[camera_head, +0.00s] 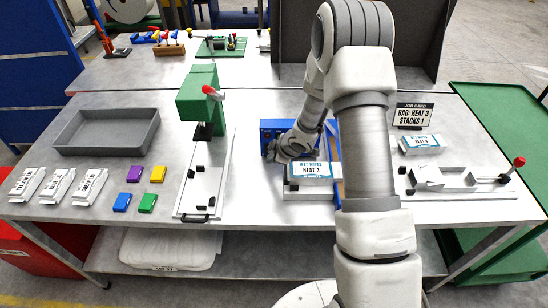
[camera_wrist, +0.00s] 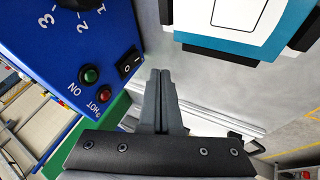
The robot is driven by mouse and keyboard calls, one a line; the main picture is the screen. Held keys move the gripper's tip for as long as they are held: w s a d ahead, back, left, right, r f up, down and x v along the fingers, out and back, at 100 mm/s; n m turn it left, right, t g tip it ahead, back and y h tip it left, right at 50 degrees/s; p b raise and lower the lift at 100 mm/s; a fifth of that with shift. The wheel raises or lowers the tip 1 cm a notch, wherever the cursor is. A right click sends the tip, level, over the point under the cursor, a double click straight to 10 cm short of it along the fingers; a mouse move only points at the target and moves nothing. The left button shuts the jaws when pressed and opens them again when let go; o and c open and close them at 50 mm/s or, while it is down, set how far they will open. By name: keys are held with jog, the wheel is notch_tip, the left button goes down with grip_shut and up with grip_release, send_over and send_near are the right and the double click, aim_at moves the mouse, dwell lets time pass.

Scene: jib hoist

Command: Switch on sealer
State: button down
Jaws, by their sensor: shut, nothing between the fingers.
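The blue sealer (camera_head: 270,130) stands at the middle of the table, partly hidden behind my arm. In the wrist view its blue panel (camera_wrist: 60,55) shows a dark dial marked 1, 2, 3, a green ON lamp (camera_wrist: 89,75), a red HOT lamp (camera_wrist: 105,96) and a black rocker switch (camera_wrist: 130,62). I cannot tell whether the lamps are lit. My gripper (camera_head: 272,154) is at the sealer's front; in the wrist view the shut, empty fingers (camera_wrist: 159,72) point up just right of the switch, with a small gap in the picture.
A wet wipes pack marked HEAT 3 (camera_head: 310,170) lies right of my gripper. A job card (camera_head: 412,114) reads "BAG: HEAT 3 STACKS 1". A green press (camera_head: 202,100), grey tray (camera_head: 110,132) and several coloured blocks are left. A red-knobbed clamp (camera_head: 470,180) is at right.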

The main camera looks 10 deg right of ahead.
jog(key=p+v, duration=0.1)
jog(key=v, duration=0.9)
jog(key=shift+s+p, duration=0.2)
jog(key=shift+p, duration=0.2)
